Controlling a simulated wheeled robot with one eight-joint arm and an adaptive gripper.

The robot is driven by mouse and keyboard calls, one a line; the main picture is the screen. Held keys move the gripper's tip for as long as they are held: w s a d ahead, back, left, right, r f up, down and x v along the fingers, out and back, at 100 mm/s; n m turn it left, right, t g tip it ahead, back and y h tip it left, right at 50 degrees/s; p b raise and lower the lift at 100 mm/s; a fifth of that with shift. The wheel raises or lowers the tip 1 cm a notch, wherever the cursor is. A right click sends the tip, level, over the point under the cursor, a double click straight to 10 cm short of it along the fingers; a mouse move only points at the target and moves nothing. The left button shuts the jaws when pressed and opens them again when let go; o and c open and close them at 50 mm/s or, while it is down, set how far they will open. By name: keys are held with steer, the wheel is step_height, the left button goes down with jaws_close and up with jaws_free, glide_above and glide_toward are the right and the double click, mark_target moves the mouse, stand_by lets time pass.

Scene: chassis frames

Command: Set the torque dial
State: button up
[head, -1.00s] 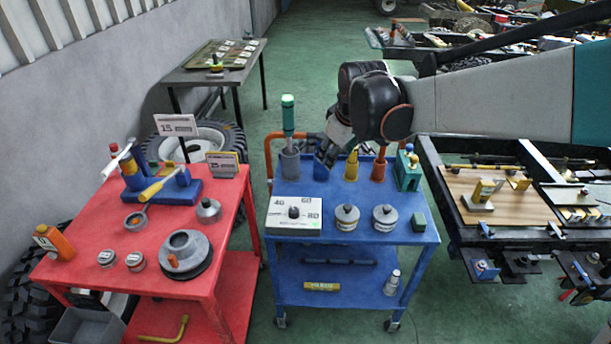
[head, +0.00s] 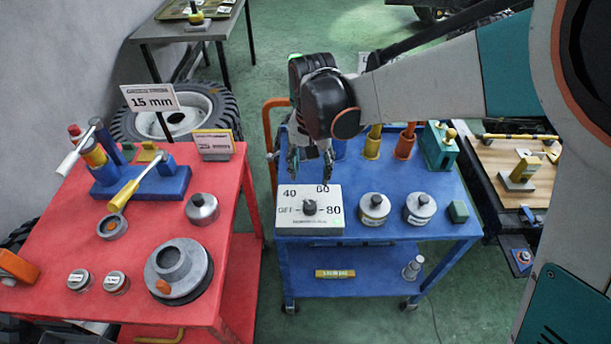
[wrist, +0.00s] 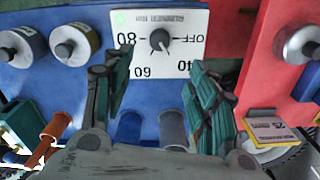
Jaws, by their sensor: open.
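The torque dial is a dark round knob (head: 309,207) on a white box (head: 328,226) at the front left of the blue cart. Its face is marked OFF, 40, 60 and 80, and a small green light shows on it. The knob (wrist: 159,39) and box (wrist: 190,20) appear upside down in the wrist view; I cannot tell surely which mark the pointer faces. My gripper (head: 310,168) is open and empty, pointing down above and behind the box. In the wrist view my fingers (wrist: 157,70) straddle the line to the knob, apart from it.
Yellow (head: 373,142) and orange (head: 405,144) holders and a green fixture (head: 438,146) stand behind. A red cart (head: 50,230) with tools and a "15 mm" sign (head: 150,98) is left.

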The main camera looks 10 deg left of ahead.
mark_target(310, 204)
step_height(310, 204, down, 14)
steer(key=b, duration=0.4)
steer(key=shift+w+b, duration=0.15)
steer(key=shift+b, duration=0.2)
steer(key=shift+c, duration=0.6)
steer(key=c, duration=1)
